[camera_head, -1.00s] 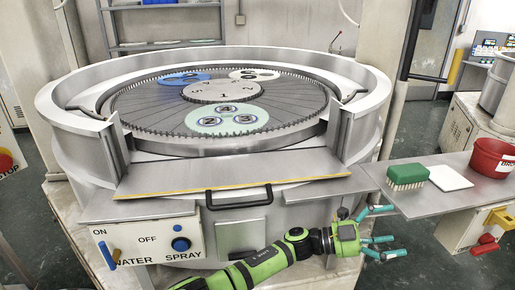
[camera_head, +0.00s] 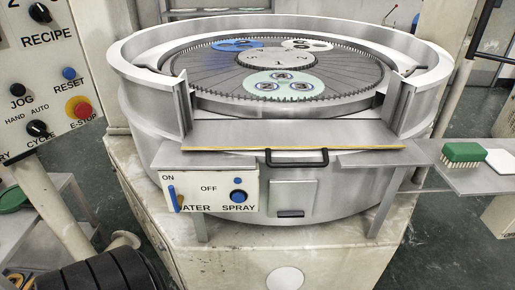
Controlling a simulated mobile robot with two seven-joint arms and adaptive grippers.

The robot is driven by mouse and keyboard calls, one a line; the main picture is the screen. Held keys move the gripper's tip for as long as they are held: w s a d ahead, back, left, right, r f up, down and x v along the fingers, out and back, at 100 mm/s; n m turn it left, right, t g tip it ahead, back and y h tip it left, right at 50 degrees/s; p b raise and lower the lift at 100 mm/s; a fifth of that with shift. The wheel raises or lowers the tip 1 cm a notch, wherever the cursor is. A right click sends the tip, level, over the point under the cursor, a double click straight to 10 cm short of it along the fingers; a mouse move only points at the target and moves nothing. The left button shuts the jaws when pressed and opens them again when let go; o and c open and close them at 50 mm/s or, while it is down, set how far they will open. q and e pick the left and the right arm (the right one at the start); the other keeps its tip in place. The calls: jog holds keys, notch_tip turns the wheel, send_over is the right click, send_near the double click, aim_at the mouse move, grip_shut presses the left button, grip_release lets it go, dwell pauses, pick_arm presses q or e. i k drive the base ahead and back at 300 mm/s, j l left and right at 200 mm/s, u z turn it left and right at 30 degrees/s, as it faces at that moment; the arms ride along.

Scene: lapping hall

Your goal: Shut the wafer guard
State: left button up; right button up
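The wafer guard looks to be the wide grey metal flap (camera_head: 290,134) with a yellow front edge, in the gap of the round machine's rim. It lies folded outward, nearly flat, and the gap above it is open. A black bar handle (camera_head: 297,158) shows just below its front edge. Inside the rim, the lapping plate (camera_head: 215,82) carries a green carrier (camera_head: 284,76), a blue carrier (camera_head: 222,45) and a white carrier (camera_head: 303,45) with wafers.
Below the flap at left is the water and spray panel (camera_head: 218,177). A control panel (camera_head: 50,75) with a red stop button stands left. On the right, a side shelf (camera_head: 474,179) holds a green brush (camera_head: 462,152) and a white pad (camera_head: 501,160). A black ribbed object fills the lower left.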

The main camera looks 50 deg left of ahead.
aim_at(208, 134)
jog(key=u, duration=0.45)
jog(key=i+u, duration=0.1)
jog(key=u, duration=0.35)
jog(key=l+u, duration=0.15)
jog(key=u, duration=0.3)
jog(key=i+u, duration=0.1)
jog(key=u, duration=0.35)
jog(key=l, duration=0.1)
